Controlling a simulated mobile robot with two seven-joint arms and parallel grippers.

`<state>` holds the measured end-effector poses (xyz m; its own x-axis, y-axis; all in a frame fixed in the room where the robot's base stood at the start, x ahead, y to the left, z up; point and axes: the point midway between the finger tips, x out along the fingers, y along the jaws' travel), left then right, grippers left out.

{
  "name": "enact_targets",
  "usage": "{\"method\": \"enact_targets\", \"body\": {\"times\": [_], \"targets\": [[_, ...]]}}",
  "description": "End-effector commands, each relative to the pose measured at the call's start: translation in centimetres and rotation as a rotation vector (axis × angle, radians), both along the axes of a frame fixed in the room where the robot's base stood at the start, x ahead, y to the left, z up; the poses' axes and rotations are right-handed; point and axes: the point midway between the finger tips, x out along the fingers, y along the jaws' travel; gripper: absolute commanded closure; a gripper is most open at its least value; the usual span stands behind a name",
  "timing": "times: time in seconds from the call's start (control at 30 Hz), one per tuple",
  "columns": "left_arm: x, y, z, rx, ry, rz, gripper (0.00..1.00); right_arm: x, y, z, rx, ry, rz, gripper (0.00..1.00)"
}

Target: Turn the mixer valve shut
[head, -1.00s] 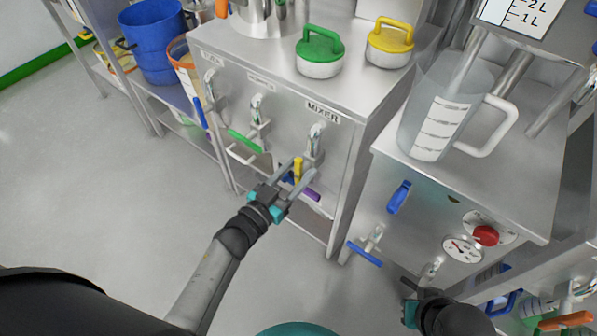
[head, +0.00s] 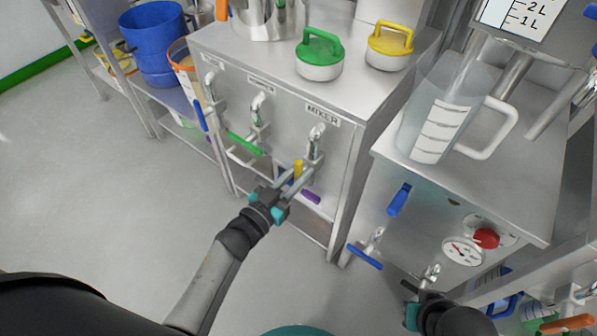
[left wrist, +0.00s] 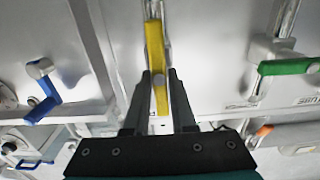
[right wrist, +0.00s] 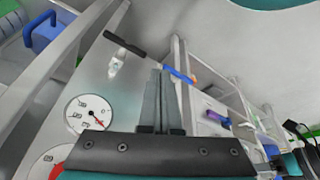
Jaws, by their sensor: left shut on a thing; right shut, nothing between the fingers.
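The mixer valve (head: 317,138) sticks out of the steel cabinet front under the MIXER label (head: 323,115). Its yellow handle (head: 298,168) is partly hidden by my left gripper (head: 303,172). In the left wrist view the yellow handle (left wrist: 154,50) points along the valve's pipe, between the two fingers, and my left gripper (left wrist: 159,85) is shut on it. My right gripper (right wrist: 162,75) is shut and empty, close to the gauge panel at the lower right of the head view.
A green-handled valve (head: 245,144) and a blue-handled valve (head: 200,115) are left of the mixer valve. A purple handle (head: 312,197) shows just below the gripper.

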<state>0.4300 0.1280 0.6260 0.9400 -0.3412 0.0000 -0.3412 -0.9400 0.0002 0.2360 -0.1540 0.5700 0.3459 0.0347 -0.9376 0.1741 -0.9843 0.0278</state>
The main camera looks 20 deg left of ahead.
Motion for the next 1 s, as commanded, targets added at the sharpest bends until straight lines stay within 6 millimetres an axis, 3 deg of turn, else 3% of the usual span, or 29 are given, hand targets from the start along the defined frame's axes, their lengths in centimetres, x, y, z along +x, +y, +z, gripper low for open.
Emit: {"method": "enact_targets", "body": {"times": [0.47, 1.0], "targets": [[-0.1, -0.1, 0.0, 0.055, -0.019, -0.001, 1.0, 0.0, 0.0, 0.0, 0.001, 0.001, 0.0, 1.0], [-0.2, -0.5, -0.2, 0.469, -0.168, -0.001, 1.0, -0.3, 0.0, -1.2, -0.003, 0.02, 0.001, 1.0]]}}
